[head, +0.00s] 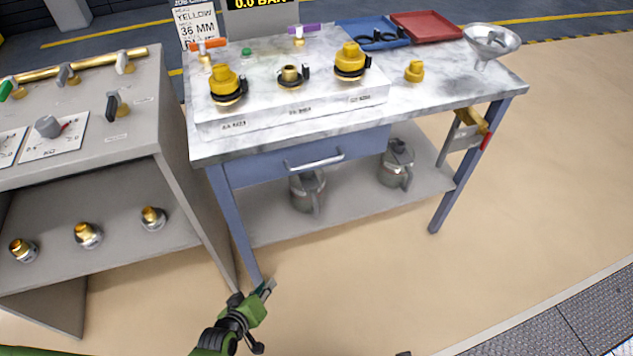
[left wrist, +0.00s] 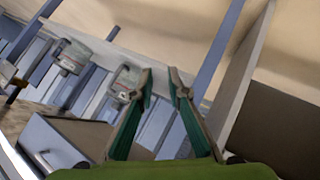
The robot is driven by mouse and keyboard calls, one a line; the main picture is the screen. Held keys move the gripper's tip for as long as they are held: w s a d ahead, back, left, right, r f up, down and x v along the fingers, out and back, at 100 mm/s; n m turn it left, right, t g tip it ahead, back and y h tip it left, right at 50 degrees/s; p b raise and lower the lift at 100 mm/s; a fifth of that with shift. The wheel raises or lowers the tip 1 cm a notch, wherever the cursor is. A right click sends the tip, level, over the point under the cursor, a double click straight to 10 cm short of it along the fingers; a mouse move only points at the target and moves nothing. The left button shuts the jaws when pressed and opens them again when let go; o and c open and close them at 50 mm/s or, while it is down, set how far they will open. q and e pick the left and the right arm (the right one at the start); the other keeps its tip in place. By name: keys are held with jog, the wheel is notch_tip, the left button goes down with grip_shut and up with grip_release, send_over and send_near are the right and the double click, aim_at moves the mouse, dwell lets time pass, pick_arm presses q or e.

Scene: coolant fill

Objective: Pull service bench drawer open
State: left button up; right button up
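The service bench (head: 440,95) has a marbled top and blue legs. Its blue drawer front (head: 262,167) sits beneath the top and looks closed, with a silver bar handle (head: 314,160). My left gripper (head: 268,288) is low in front of the bench's left front leg, below and left of the handle and clear of it. In the left wrist view its two green fingers (left wrist: 160,76) stand apart with nothing between them. A grey-blue box-like face with a bright handle at lower left there may be the drawer (left wrist: 75,143). My right gripper does not show.
Two metal jugs (head: 307,190) (head: 396,165) stand on the bench's lower shelf (head: 350,209). Yellow-capped fittings, a red tray (head: 427,27) and a funnel (head: 491,42) are on top. A grey cabinet (head: 130,190) stands close at left. The floor in front is clear.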

pick_arm(q)
jog(key=w+d+r+n+t+h+b, duration=0.2)
jog(key=w+d+r+t+b, duration=0.15)
jog(key=w+r, duration=0.35)
jog(key=n+t+h+b, duration=0.3)
jog(key=n+t+b, duration=0.2)
jog(key=b, duration=0.4)
send_near(316, 164)
jog(key=shift+g, duration=0.25)
jog(key=x, duration=0.9)
jog(key=shift+w, duration=0.3)
jog(key=shift+w+d, duration=0.15)
jog(key=shift+w, duration=0.25)
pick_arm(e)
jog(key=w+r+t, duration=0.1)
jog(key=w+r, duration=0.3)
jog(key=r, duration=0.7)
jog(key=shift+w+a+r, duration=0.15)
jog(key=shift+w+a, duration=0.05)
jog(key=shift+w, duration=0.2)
pick_arm(q)
grip_shut()
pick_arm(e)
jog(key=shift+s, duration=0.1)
